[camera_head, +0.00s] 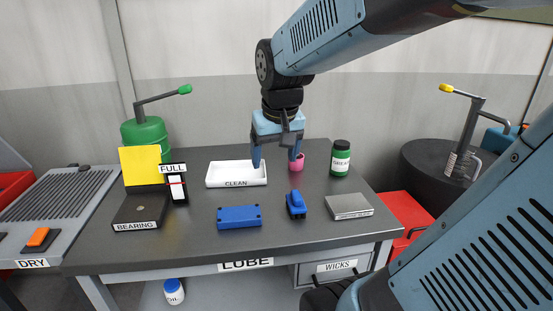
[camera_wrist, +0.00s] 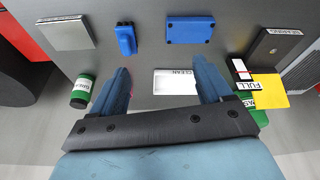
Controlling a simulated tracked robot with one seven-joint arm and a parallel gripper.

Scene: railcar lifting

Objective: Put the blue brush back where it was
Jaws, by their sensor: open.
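The blue brush (camera_head: 297,204) lies on the dark bench top, right of the blue block and left of the grey metal box. It also shows in the wrist view (camera_wrist: 126,40), near the top edge, clear of my fingers. My gripper (camera_head: 277,160) hangs above the back of the bench, behind the brush, with its two blue fingers spread and nothing between them. In the wrist view my gripper (camera_wrist: 164,84) is open over the white tray labelled CLEAN (camera_head: 236,174). The tray looks empty where it shows.
A blue block (camera_head: 239,216), a grey metal box (camera_head: 349,206), a green jar (camera_head: 340,158) and a pink cup (camera_head: 297,163) stand on the bench. The BEARING box (camera_head: 140,208) and FULL gauge (camera_head: 174,184) are at left. Bare bench top lies between the tray and the front objects.

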